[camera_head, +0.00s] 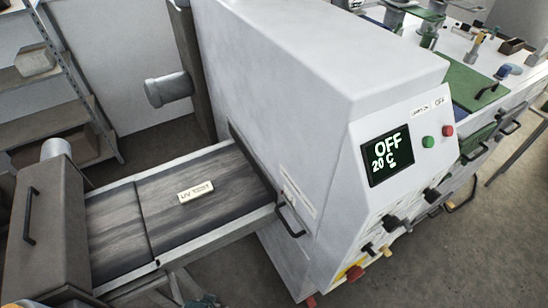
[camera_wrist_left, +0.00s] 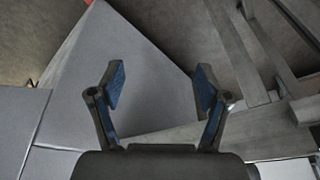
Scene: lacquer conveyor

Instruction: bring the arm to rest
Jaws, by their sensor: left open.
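My left gripper (camera_wrist_left: 160,84) shows in the left wrist view with its two blue-padded fingers spread wide. Nothing is between the fingers. Behind them are pale flat panels and grey beams, apart from the fingers as far as I can tell. In the head view a blurred grey part shows at the bottom edge, below the conveyor; I cannot tell whether it is my gripper. My right gripper is in neither view.
A dark conveyor belt (camera_head: 120,240) carries a small pale "UV TEST" plate (camera_head: 196,191). It runs into a large white machine (camera_head: 290,90) whose display (camera_head: 387,155) reads "OFF 20 C". Shelves (camera_head: 50,90) stand at left. A bench with a green mat (camera_head: 476,84) is at right.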

